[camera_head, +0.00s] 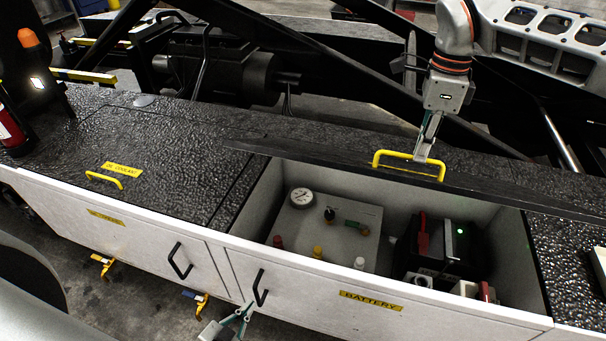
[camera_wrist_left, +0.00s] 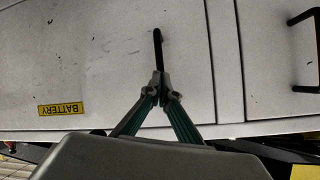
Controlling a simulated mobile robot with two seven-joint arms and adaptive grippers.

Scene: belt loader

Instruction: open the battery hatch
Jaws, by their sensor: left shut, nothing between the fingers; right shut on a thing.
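The battery hatch (camera_head: 325,158) is a black textured lid, tilted up above the white battery compartment, which stands open. Its yellow handle (camera_head: 378,163) is on the lid's top side. My right gripper (camera_head: 424,158) is shut on the right part of that handle. My left gripper (camera_head: 240,314) is low in front of the white front panel marked BATTERY (camera_head: 371,300), shut and empty. In the left wrist view its fingertips (camera_wrist_left: 160,76) are at one end of the panel's black handle (camera_wrist_left: 157,48); I cannot tell whether they touch it.
The open compartment holds a grey box with a gauge (camera_head: 302,198) and a black unit with a green light (camera_head: 440,250). A closed black lid with a yellow handle (camera_head: 104,179) is at left. Dark frame beams (camera_head: 290,58) cross behind the right arm.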

